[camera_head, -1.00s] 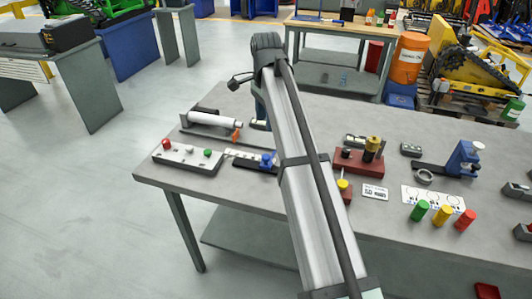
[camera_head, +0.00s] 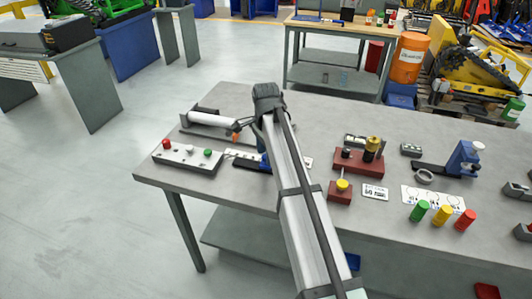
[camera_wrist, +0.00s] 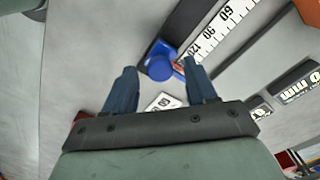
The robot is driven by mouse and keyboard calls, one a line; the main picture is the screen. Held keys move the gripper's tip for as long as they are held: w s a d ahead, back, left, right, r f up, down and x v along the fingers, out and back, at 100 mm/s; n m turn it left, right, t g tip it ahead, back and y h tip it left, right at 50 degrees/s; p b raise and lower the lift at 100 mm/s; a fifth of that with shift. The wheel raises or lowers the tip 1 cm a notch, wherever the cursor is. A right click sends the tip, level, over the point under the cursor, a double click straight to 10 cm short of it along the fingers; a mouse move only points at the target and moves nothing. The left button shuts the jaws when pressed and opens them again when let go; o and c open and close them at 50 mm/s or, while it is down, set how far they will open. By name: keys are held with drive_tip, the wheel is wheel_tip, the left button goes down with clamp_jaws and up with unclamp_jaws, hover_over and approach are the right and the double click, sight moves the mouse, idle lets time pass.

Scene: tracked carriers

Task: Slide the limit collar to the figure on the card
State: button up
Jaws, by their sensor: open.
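The blue limit collar (camera_wrist: 160,66), with a round knob, sits on a dark rail beside a white scale (camera_wrist: 222,28), near its 120 mark. A bit of red shows beside the collar. In the head view the collar (camera_head: 264,162) is partly hidden by my arm. My gripper (camera_wrist: 159,68) is open, and the collar shows between and beyond its fingertips. I cannot tell how far above it the fingers are. A white card (camera_wrist: 163,102) with dark print shows between the fingers, partly covered; its figure is not readable. In the head view its edge (camera_head: 308,163) shows right of my arm.
A grey box (camera_head: 187,157) with red, white and green buttons stands left of the rail. A white cylinder (camera_head: 212,120) with an orange piece (camera_head: 236,136) lies behind.

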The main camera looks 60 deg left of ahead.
drive_tip(key=shift+f, duration=0.2)
drive_tip(key=shift+c, duration=0.2)
clamp_jaws()
idle(0.4)
